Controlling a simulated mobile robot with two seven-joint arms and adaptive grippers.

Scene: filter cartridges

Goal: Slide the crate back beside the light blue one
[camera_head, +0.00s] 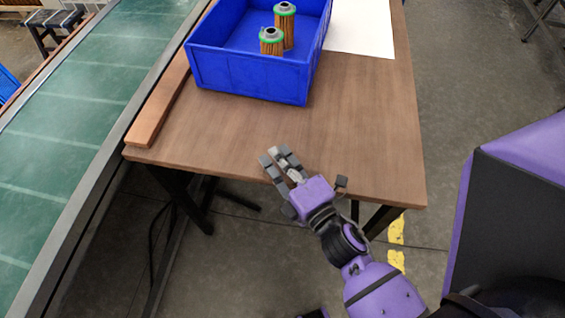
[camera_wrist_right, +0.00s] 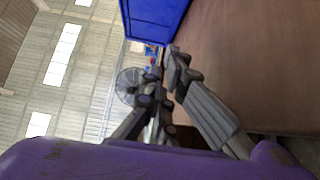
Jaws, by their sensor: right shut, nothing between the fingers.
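A deep blue crate (camera_head: 250,76) stands on the brown table, towards its far side. Two filter cartridges with green rims and grey caps, a nearer one (camera_head: 271,42) and a farther one (camera_head: 285,24), stand upright in it. My right gripper (camera_head: 276,158) is shut and empty near the table's front edge, in front of the crate and apart from it. In the right wrist view the crate (camera_wrist_right: 153,18) shows at the top, beyond the fingers (camera_wrist_right: 168,72). I do not see a light blue crate on the table. My left gripper is out of view.
The table (camera_head: 350,140) is clear in front and to the right of the crate. A wooden strip (camera_head: 160,105) runs along its left edge. A white sheet (camera_head: 360,27) lies at the back right. A green conveyor (camera_head: 80,120) runs along the left.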

